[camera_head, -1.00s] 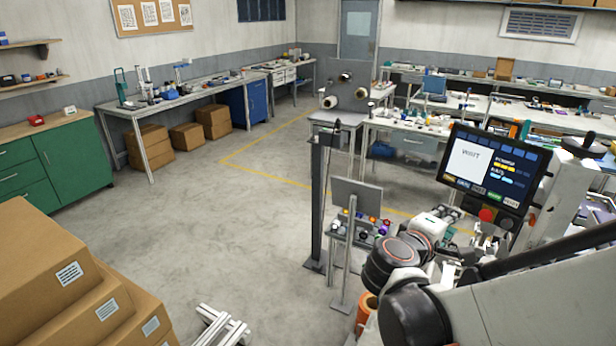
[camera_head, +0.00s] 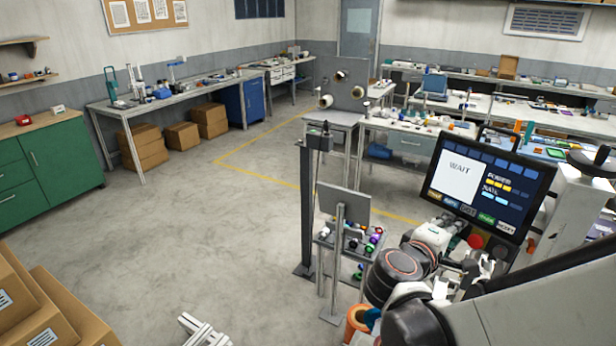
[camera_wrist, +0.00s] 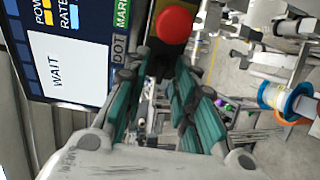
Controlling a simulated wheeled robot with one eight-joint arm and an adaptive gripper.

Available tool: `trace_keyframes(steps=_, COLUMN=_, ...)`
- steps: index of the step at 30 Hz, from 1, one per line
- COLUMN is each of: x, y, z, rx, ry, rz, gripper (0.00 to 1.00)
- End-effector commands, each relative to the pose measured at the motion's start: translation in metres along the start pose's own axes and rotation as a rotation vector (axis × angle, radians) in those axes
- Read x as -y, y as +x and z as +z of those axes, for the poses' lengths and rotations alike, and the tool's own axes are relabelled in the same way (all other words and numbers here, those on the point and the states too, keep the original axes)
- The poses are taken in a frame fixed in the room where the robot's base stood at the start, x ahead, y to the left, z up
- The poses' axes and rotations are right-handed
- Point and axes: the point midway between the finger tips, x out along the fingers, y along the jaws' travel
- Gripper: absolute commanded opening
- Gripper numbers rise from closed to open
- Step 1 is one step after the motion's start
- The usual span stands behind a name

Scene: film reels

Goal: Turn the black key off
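A dark key labelled DOT (camera_head: 468,211) sits in the row of coloured keys along the lower edge of the tilted screen panel (camera_head: 545,172). The DOT key also shows in the wrist view (camera_wrist: 118,47), beside the green MARK key (camera_wrist: 122,12). The screen reads WAIT, with POWER and RATE bars. A red round button (camera_wrist: 175,24) stands just beyond the fingertips in the wrist view. My gripper (camera_wrist: 161,72) has its teal-padded fingers apart, with nothing between them. Its left finger is near the DOT key; I cannot tell whether they touch. In the head view my wrist partly hides the gripper.
A post-mounted plate (camera_head: 345,204) and a small stand with coloured knobs (camera_head: 370,243) are left of my arm. An orange spool (camera_head: 357,318) is below. Cardboard boxes (camera_head: 45,325) fill the lower left.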

Motion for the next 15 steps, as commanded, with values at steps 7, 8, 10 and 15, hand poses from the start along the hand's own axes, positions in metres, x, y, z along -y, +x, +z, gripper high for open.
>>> trace_keyframes(steps=7, x=-0.0001, y=0.0004, z=-0.0009, rx=0.0, ry=0.0, rz=0.0, gripper=0.0)
trace_keyframes(steps=8, x=-0.0001, y=0.0004, z=-0.0008, rx=0.0, ry=0.0, rz=0.0, gripper=0.0)
trace_keyframes(steps=10, x=-0.0001, y=0.0003, z=-0.0008, rx=0.0, ry=0.0, rz=0.0, gripper=0.0)
trace_keyframes(steps=15, x=0.0, y=0.0002, z=-0.0007, rx=0.0, ry=-0.002, rz=0.0, gripper=0.0)
